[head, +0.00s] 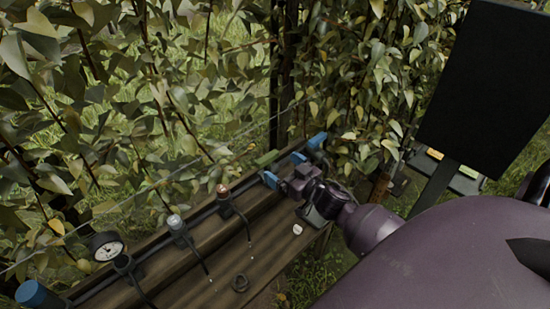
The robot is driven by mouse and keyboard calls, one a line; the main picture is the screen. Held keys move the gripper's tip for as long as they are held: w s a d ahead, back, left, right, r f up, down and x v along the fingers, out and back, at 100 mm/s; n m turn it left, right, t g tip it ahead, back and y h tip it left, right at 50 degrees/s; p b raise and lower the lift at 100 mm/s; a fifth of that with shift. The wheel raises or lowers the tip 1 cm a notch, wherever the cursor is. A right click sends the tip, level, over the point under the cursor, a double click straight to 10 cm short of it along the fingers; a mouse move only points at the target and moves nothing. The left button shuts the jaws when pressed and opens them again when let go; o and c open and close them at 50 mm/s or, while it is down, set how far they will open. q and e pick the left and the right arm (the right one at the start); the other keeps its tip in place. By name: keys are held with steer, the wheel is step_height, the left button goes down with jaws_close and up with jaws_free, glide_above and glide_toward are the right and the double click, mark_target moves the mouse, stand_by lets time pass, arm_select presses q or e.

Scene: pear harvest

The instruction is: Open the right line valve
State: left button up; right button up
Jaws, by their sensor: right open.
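My right gripper (284,170) reaches in from the right over the far end of a dark pipe (207,213). Its two blue-tipped fingers stand apart, and I see nothing held between them. A small green piece (265,158), perhaps the valve's handle, shows just beyond the fingertips; I cannot tell whether they touch it. The valve body is hidden or too small to make out by the gripper. My left gripper is not in view.
A wooden bench (220,260) carries a gauge (107,247), a grey-topped fitting (176,223) and a red-topped fitting (223,191). Blue caps end the pipe at near left (35,294) and far right (317,140). Leafy branches (110,100) crowd behind.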

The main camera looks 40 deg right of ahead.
steer(key=shift+s+d, duration=0.2)
steer(key=shift+s, duration=2.3)
